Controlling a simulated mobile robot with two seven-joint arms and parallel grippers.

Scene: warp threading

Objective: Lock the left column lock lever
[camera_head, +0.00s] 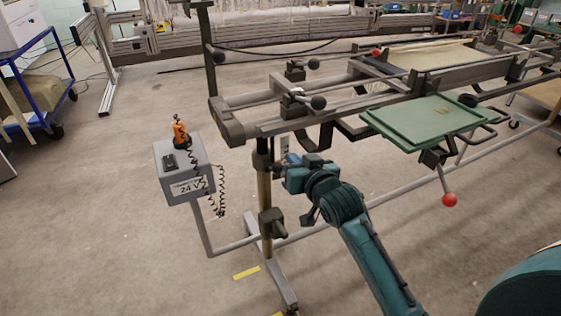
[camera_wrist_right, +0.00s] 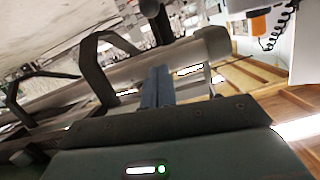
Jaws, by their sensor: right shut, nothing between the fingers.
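The left column (camera_head: 264,190) is an upright post under the left end of the frame. A dark clamp block (camera_head: 270,219) with a short handle sits low on it, below my gripper; this looks like the lock lever. My right gripper (camera_head: 285,164) is beside the upper part of the column, just under the frame. Its blue-grey fingers lie together in the right wrist view (camera_wrist_right: 157,87), with nothing visible between them. A grey rounded bar (camera_wrist_right: 200,52) passes close behind the fingertips. Whether they touch anything is unclear. My left gripper is out of view.
A grey 24 V box (camera_head: 184,170) with an orange handset (camera_head: 181,134) and coiled cord stands left of the column. A green tray (camera_head: 430,121) and a red-knobbed lever (camera_head: 448,197) are at right. Open floor lies at left; a low rail (camera_head: 350,212) runs rightward.

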